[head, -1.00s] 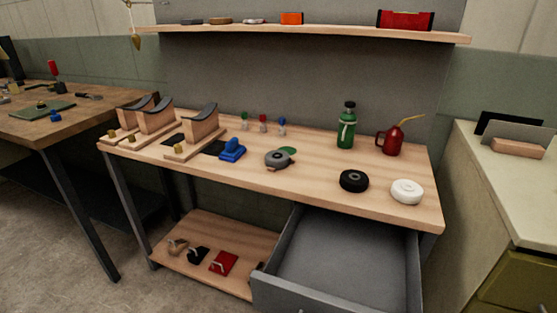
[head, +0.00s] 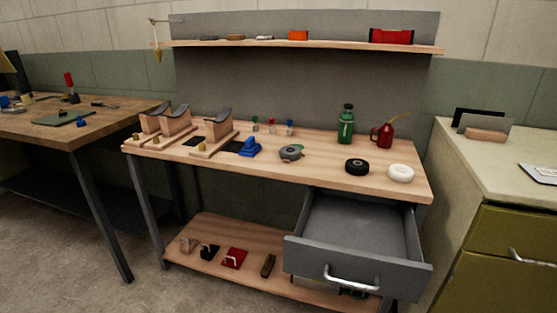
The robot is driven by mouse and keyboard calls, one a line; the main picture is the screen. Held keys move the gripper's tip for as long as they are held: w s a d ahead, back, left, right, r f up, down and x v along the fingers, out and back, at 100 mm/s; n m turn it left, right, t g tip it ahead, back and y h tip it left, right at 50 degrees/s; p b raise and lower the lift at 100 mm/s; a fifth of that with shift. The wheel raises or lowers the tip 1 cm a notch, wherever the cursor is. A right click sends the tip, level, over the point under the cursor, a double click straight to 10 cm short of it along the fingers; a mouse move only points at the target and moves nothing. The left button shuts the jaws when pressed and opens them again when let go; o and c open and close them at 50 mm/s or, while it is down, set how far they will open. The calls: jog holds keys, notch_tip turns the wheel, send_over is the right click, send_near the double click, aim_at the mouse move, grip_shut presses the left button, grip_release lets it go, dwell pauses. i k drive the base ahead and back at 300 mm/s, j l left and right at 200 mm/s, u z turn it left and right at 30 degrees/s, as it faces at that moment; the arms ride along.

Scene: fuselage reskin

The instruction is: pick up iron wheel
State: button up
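No wheel is plainly marked as iron. A black wheel (head: 357,167) lies flat near the right front of the wooden workbench (head: 327,177). A white wheel (head: 400,173) lies just right of it, apart from it, near the right edge. A grey rounded thing (head: 291,153) lies further left on the bench; I cannot tell exactly what it is. My gripper is not in view.
An open, empty grey drawer (head: 352,228) juts out under the bench's right side. A green bottle (head: 345,124) and red oil can (head: 383,134) stand behind the wheels. A blue tool (head: 250,147) and wooden cradles (head: 219,130) are left. An olive cabinet (head: 515,242) stands right.

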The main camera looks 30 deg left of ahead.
aim_at(292, 153)
jog(key=j+u, duration=0.15)
jog(key=u, duration=1.2)
